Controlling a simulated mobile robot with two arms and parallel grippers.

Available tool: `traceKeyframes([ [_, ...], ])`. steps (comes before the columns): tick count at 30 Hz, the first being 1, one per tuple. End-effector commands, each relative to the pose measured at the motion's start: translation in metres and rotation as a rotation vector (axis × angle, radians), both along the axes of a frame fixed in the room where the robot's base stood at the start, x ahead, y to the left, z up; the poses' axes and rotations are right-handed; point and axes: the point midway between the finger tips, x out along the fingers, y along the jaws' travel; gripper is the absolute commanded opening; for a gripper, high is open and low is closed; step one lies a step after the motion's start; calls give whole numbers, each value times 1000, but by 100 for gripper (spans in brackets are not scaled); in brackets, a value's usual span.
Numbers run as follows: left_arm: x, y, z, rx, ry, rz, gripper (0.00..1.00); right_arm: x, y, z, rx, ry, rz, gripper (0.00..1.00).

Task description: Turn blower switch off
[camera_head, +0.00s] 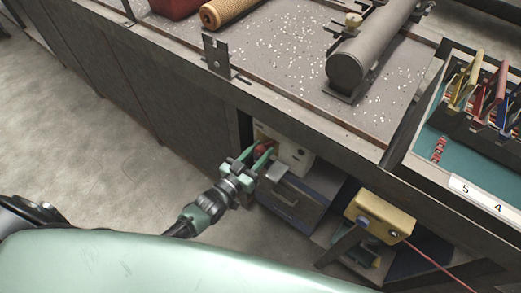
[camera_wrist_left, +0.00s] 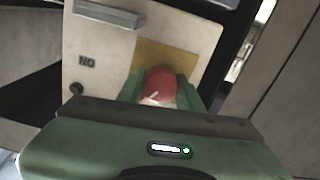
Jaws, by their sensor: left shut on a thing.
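The blower switch is a red knob (camera_wrist_left: 158,88) with a white mark on it, on a yellow plate (camera_wrist_left: 190,62) of a pale panel (camera_wrist_left: 100,45). The panel bears letters that read "NO" in this tilted wrist view. My left gripper (camera_head: 259,158) reaches under the workbench to the panel, and its green fingers are shut on the red knob from both sides. In the head view the knob (camera_head: 261,148) shows only partly between the fingers. My right gripper is not in view.
The bench top (camera_head: 270,60) overhangs the panel. A blue-grey box (camera_head: 300,200) sits just below my left gripper. A yellow device (camera_head: 380,217) with a red cord stands to the right. The floor (camera_head: 70,110) at left is clear.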

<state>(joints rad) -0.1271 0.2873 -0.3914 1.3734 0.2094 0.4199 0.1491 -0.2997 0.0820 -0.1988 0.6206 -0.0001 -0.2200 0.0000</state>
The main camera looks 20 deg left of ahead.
Motion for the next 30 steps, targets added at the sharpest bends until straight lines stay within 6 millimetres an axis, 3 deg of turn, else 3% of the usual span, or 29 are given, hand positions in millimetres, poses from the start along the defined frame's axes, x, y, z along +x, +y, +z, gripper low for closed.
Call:
traceKeyframes([
  [15, -1, 0, -3, -393, 148, 0, 0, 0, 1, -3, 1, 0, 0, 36],
  [30, -1, 0, -3, -524, 198, 1, 0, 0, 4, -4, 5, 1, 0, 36],
])
